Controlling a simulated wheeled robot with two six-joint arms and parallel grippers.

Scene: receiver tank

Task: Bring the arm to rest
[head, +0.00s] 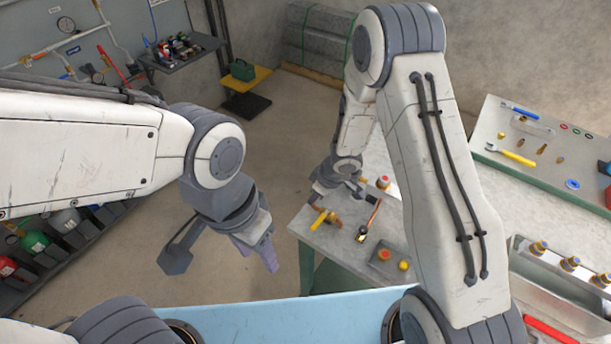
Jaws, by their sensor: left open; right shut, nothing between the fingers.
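My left arm (90,150) reaches in from the left, and its gripper (257,254) hangs open and empty over the bare floor, left of the grey worktable (345,245). My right arm (430,170) rises from the lower right, bends at a high elbow and comes down at the far side of the worktable. Its gripper (318,196) is small and partly hidden by its own wrist. It is shut with nothing seen in it, near a yellow-handled tool (323,219); I cannot tell whether they touch.
A hammer-like tool (369,220) and red-yellow knobs (384,182) lie on the worktable. A tray of tools (540,145) is at right. A wall shelf (180,50) and a green box (242,70) are at the back. Cylinders (35,242) stand at left. The middle floor is clear.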

